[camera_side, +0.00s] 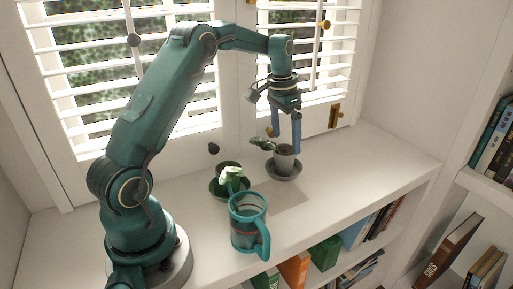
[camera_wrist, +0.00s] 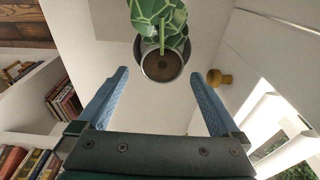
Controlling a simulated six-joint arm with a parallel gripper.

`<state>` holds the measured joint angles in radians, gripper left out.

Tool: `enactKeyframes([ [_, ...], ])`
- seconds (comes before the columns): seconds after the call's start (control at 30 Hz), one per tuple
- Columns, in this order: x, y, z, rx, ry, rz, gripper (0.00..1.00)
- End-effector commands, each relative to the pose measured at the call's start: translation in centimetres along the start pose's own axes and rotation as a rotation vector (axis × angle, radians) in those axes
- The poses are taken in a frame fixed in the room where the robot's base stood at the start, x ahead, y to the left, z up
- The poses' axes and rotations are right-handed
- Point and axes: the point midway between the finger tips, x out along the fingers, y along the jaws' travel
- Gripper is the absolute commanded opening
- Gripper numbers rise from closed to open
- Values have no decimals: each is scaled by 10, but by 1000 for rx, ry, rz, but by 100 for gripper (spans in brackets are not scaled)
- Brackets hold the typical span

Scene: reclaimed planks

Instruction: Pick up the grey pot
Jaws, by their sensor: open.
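The grey pot (camera_side: 285,160) stands upright on a grey saucer (camera_side: 284,172) on the white shelf top, with dark soil and a green leaf (camera_side: 261,143) leaning out to its left. My gripper (camera_side: 286,143) is open and points down just above the pot, its blue fingers near the pot's rim. In the wrist view my gripper (camera_wrist: 160,73) shows its fingertips spread on either side of the pot (camera_wrist: 148,70), whose round brown soil is seen from above. Patterned green leaves (camera_wrist: 158,18) cover the pot's upper edge in that view. I see no contact between fingers and pot.
A green pot (camera_side: 221,167) with a pale-leaved plant on a green saucer stands to the left. A teal mug (camera_side: 246,238) stands nearer the front edge. The shuttered window (camera_side: 75,87) is behind. The shelf top right of the grey pot is clear.

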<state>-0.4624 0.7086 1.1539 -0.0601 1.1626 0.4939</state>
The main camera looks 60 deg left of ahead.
Motion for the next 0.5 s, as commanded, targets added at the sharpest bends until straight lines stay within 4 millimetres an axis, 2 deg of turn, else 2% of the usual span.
enactKeyframes([
  [0.33,40,-3,4,-12,-11,4,100],
  [0.5,52,-3,4,-11,-8,3,100],
])
